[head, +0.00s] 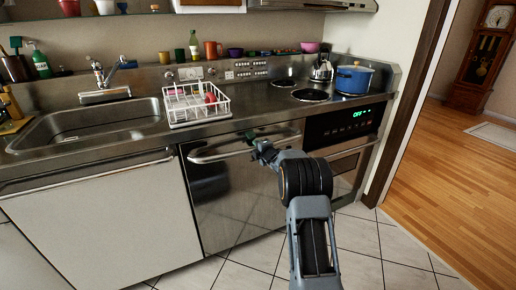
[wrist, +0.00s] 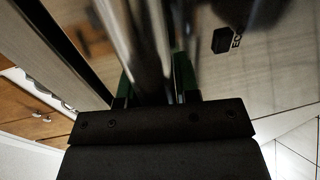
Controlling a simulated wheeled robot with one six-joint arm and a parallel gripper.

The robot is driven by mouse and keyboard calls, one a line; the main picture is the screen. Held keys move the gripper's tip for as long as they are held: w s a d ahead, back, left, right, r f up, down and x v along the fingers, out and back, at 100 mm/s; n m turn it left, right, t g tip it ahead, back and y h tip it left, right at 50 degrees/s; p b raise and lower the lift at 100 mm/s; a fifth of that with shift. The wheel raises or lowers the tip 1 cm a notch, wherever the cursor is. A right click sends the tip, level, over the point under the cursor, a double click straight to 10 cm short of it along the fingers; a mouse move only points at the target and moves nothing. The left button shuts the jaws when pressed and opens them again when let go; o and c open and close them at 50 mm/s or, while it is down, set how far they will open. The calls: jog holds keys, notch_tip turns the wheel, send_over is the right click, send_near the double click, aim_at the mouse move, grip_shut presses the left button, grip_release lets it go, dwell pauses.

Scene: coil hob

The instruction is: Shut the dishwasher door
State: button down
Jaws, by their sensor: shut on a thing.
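The dishwasher door (head: 235,195) is a shiny steel front below the counter, between a white panel and the oven. It stands upright or nearly so; I cannot tell whether a small gap is left at its top. Its handle (head: 222,154) is a horizontal metal bar near the top edge. My gripper (head: 255,138) is at the middle of this bar. In the wrist view the handle (wrist: 148,45) runs between the green fingertips of my gripper (wrist: 155,85), which is shut on it.
The oven (head: 345,130) with a lit display is right of the dishwasher. A white panel (head: 105,220) is on the left. Above are a dish rack (head: 195,105), a sink (head: 90,125) and a blue pot (head: 353,79). Tiled floor (head: 360,245) in front is clear.

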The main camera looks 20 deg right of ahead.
jog(key=c, duration=0.8)
grip_release()
jog(key=shift+w+a+r, duration=0.15)
jog(key=shift+r, duration=0.1)
jog(key=shift+c, duration=0.2)
jog(key=s+r, duration=0.1)
jog(key=s, duration=1.3)
jog(key=shift+d+r, duration=0.35)
